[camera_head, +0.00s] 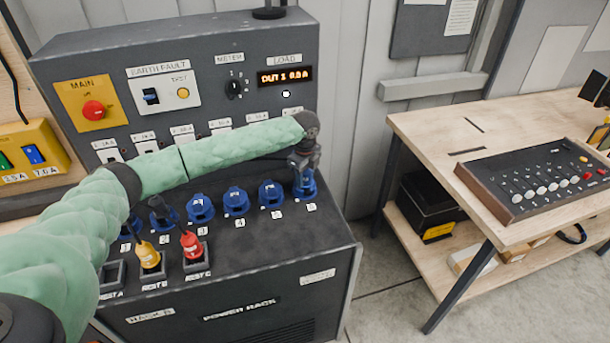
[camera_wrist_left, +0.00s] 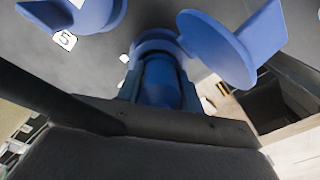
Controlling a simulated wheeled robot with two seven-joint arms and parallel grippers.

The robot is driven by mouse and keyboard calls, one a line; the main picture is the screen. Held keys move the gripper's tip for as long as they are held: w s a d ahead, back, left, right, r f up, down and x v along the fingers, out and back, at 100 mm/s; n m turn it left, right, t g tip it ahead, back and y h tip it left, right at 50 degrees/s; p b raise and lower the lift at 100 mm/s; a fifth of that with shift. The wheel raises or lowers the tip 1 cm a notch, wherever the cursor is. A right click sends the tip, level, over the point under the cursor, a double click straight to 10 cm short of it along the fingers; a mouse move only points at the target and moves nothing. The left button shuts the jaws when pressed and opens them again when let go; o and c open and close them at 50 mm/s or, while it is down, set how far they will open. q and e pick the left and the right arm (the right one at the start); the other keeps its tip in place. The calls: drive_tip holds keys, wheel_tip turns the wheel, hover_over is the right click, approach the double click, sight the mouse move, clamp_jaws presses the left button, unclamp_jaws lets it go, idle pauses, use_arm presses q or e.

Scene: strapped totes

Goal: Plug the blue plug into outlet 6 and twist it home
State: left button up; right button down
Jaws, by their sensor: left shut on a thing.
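My left gripper (camera_head: 305,165) comes down over the rightmost blue outlet, outlet 6 (camera_head: 307,188), on the rack's sloping top. In the left wrist view the gripper is shut on the blue plug (camera_wrist_left: 160,82). The plug's front end meets the ring of outlet 6 (camera_wrist_left: 155,42), whose round blue lid (camera_wrist_left: 235,55) stands open to the right. I cannot tell how deep the plug sits or how far it is turned. In the head view the gripper mostly hides the plug. My right gripper is not in view.
Outlet 5 (camera_head: 271,194) is close on the left, with several more blue outlets beyond it. Yellow plug (camera_head: 148,254) and red plug (camera_head: 191,244) stand in front rests; the leftmost rest (camera_head: 112,275) is empty. A wooden bench (camera_head: 430,125) stands right, past a floor gap.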

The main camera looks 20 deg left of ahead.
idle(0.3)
use_arm(q)
drive_tip(key=o, duration=1.1)
drive_tip(key=shift+o, duration=0.2)
